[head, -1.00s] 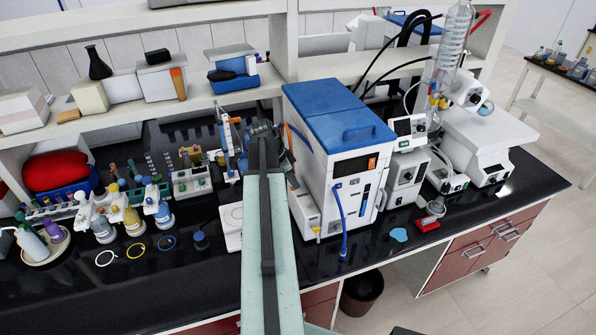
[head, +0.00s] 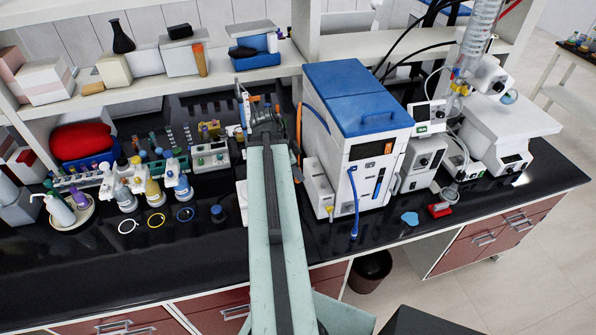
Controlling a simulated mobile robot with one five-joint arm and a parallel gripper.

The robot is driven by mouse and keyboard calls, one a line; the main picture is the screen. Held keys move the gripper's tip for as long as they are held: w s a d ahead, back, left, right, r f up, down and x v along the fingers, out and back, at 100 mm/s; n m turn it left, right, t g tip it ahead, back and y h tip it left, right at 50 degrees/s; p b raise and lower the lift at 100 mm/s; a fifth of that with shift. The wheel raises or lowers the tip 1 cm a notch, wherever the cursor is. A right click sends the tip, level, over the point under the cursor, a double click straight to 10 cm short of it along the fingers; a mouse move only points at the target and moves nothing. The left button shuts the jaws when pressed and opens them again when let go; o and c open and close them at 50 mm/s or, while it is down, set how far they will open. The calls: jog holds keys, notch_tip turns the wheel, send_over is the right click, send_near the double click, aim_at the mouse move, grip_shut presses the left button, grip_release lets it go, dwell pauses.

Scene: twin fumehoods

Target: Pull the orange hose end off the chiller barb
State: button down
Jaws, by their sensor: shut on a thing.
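The chiller (head: 340,150) is a white box with a blue lid, right of my arm on the black bench. A thin orange piece of hose (head: 299,122) shows beside its left side, just right of my gripper. My gripper (head: 264,118) is at the far end of my pale green arm, left of the chiller and apart from its casing. It is shut on the orange hose end, but my wrist hides the fingertips and the held end. The barb cannot be made out. A blue hose (head: 316,115) curves at the chiller's upper left edge.
Left of my arm stand tube racks (head: 210,157), several wash bottles (head: 178,182) and a red bowl-like thing (head: 85,140). A blue hose (head: 354,205) hangs on the chiller's front. Glassware equipment (head: 470,75) stands right.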

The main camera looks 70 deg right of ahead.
jog(key=shift+r, duration=0.25)
jog(key=shift+r+p, duration=1.45)
jog(key=shift+r, duration=0.05)
jog(key=shift+r, duration=0.1)
notch_tip(320, 180, up, 3)
jog(key=p, duration=0.3)
